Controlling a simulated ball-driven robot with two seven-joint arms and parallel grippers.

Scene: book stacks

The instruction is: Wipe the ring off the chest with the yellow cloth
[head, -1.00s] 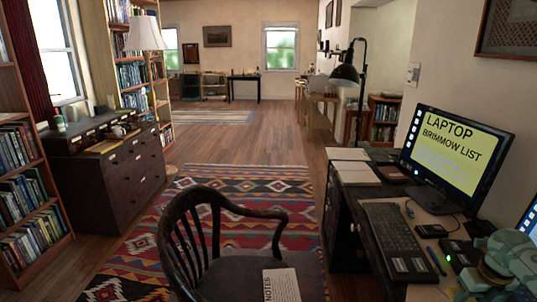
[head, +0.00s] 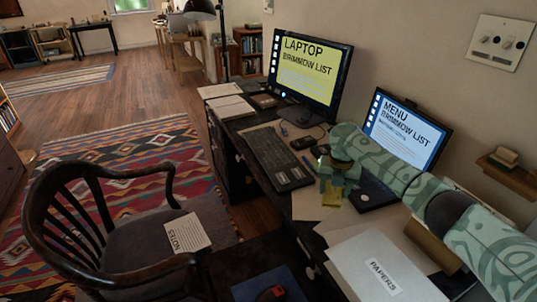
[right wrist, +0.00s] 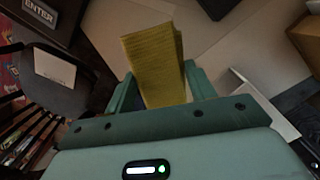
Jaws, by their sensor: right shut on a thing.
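My right gripper (head: 338,183) is over the desk in the head view, its arm coming in from the right. It is shut on the yellow cloth (head: 332,196), which shows just below the fingers. In the right wrist view the cloth (right wrist: 152,62) stands out between the two fingers of the right gripper (right wrist: 163,86) as a folded yellow strip. A side of the dark wooden chest (head: 9,180) shows at the left edge of the head view; its top is out of view. No ring is in sight. My left gripper is not in view.
The dark desk holds a keyboard (head: 270,157), a yellow screen (head: 306,68), a second screen (head: 405,135) and papers (head: 372,268). A wooden armchair (head: 110,225) with a notes sheet stands left of the desk. The rug (head: 130,150) and floor beyond are open.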

